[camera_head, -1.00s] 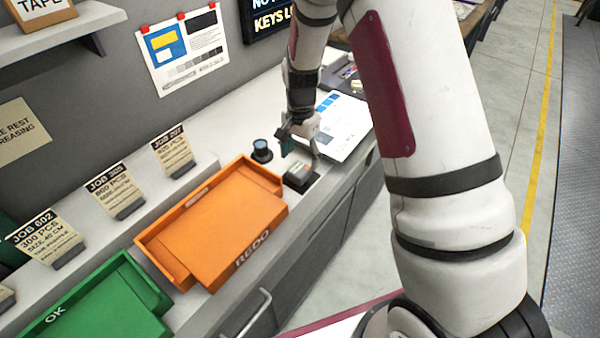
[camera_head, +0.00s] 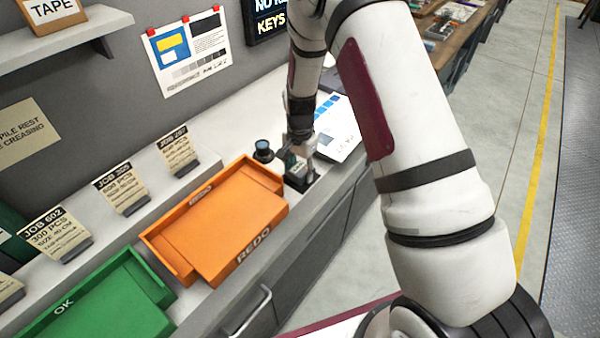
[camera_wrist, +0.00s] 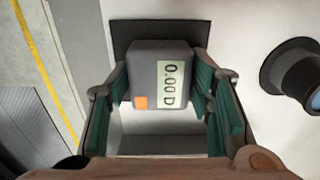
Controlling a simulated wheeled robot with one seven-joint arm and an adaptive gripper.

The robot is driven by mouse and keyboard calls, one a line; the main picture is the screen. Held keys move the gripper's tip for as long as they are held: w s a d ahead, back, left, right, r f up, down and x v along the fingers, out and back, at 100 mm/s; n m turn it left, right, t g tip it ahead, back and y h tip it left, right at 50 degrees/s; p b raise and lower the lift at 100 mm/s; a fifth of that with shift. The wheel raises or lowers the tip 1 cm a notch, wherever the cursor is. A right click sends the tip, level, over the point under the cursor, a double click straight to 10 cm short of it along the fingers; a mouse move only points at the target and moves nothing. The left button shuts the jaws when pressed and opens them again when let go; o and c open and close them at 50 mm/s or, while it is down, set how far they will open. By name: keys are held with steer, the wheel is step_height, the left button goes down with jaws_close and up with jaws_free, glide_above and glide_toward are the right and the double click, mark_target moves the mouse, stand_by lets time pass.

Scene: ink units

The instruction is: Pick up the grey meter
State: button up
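The grey meter (camera_wrist: 146,80) lies face up in the wrist view, with a pale display reading 0.00 D and an orange button. A black pad (camera_wrist: 125,32) shows behind it. My gripper (camera_wrist: 161,75) is open around the meter, with one green-lined finger close along each side. Contact between the fingers and the meter cannot be made out. In the head view my gripper (camera_head: 301,165) is down at the meter's place on the counter, right of the orange tray, and mostly hides the meter.
A dark round loupe-like object (camera_head: 263,152) stands just left of my gripper; it also shows in the wrist view (camera_wrist: 298,75). An orange REDO tray (camera_head: 222,222) and a green OK tray (camera_head: 105,305) stand at left. A printed sheet (camera_head: 340,138) lies behind my gripper.

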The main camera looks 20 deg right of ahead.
steer(key=c, duration=0.5)
steer(key=shift+r, duration=0.15)
